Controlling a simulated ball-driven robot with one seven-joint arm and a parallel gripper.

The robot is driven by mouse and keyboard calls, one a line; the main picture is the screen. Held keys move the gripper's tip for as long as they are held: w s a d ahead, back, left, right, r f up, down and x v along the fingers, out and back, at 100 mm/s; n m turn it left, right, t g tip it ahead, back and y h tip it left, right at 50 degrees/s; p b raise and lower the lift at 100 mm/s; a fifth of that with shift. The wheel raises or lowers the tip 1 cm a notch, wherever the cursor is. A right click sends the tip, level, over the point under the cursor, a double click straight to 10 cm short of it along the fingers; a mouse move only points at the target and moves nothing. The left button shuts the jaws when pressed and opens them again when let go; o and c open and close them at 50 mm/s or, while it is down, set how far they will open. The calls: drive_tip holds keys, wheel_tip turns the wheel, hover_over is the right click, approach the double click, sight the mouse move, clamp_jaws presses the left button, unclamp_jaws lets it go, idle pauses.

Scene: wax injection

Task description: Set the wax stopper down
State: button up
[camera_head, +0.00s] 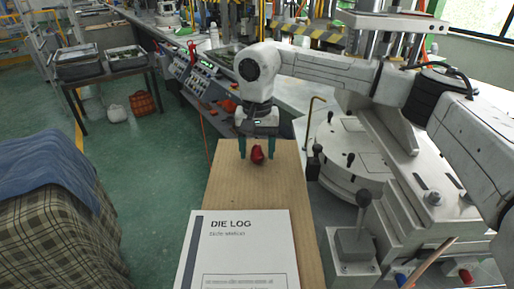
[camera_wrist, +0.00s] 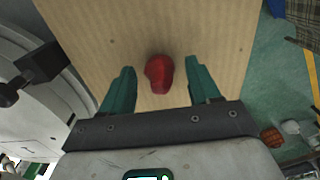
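The wax stopper (camera_head: 257,155) is a small, rounded, dark red piece on the light brown board (camera_head: 226,180). In the wrist view the stopper (camera_wrist: 159,73) lies on the board (camera_wrist: 110,30) between the tips of two green fingers. My gripper (camera_head: 256,157) points down over the board, and it also shows in the wrist view (camera_wrist: 160,80). Its fingers are spread, with a clear gap on each side of the stopper. The stopper appears to rest on the board; its underside is hidden.
A white "DIE LOG" sheet (camera_head: 238,250) covers the board's near part. To the right stand a round grey machine plate (camera_head: 350,150) and a block with a knobbed lever (camera_head: 354,245). A blanket-covered piece (camera_head: 60,215) stands at left. Green floor (camera_head: 150,180) is open between.

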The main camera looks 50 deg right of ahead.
sight(257, 147)
drive_tip(key=shift+r, duration=0.1)
wheel_tip(257, 147, up, 12)
idle(0.6)
